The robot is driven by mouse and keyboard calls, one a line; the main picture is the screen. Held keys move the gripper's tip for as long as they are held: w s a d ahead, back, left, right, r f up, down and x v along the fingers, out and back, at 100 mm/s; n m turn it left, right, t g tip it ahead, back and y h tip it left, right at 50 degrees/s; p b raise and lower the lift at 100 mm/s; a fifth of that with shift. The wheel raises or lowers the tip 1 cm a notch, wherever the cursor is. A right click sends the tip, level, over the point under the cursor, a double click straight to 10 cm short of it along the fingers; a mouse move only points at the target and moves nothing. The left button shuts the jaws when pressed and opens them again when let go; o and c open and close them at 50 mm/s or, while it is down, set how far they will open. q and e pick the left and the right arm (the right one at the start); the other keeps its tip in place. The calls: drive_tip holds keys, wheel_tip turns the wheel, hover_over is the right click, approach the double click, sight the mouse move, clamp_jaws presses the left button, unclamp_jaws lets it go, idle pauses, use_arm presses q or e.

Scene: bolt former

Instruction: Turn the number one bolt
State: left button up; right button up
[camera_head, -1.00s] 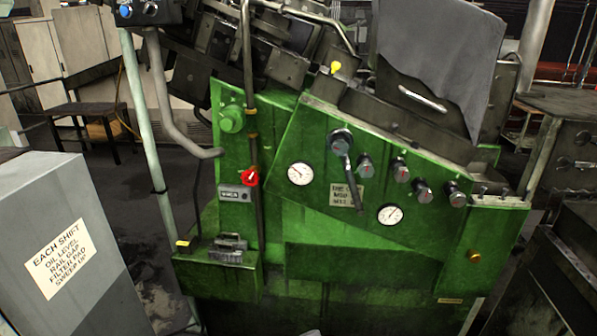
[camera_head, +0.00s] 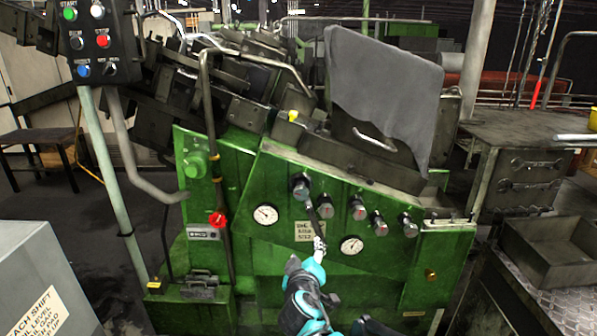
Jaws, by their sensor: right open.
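The green machine's front panel has a slanted row of several dark round bolt heads. The leftmost bolt (camera_head: 300,187) carries a dark lever or wrench handle (camera_head: 312,215) that hangs down and slightly right. The other bolts (camera_head: 357,208) run to the right of it. I cannot read any numbers on them. My right gripper (camera_head: 319,243), on a teal and black arm, reaches up from the bottom. It is open at the handle's lower end; I cannot tell whether it touches. My left gripper is not in view.
Two white gauges (camera_head: 265,214) sit on the panel, with a printed label (camera_head: 305,231) between them. A red knob (camera_head: 218,220) is at left. A control box (camera_head: 90,40) stands upper left, a grey cabinet (camera_head: 30,265) lower left, and a metal bench (camera_head: 550,150) at right.

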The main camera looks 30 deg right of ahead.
sight(302, 195)
drive_tip(key=w+d+r+n+t+h+p, duration=0.1)
drive_tip(key=w+d+r+n+t+p, duration=0.25)
drive_tip(key=w+r, duration=0.4)
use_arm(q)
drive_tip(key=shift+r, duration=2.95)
use_arm(e)
drive_tip(key=shift+n, duration=0.45)
drive_tip(key=shift+r+x, duration=0.2)
drive_tip(key=shift+x, duration=1.05)
drive_tip(key=shift+r+x, duration=0.2)
drive_tip(key=shift+x, duration=1)
drive_tip(key=shift+r+x, duration=0.25)
drive_tip(key=shift+x, duration=1)
drive_tip(key=c, duration=1.2)
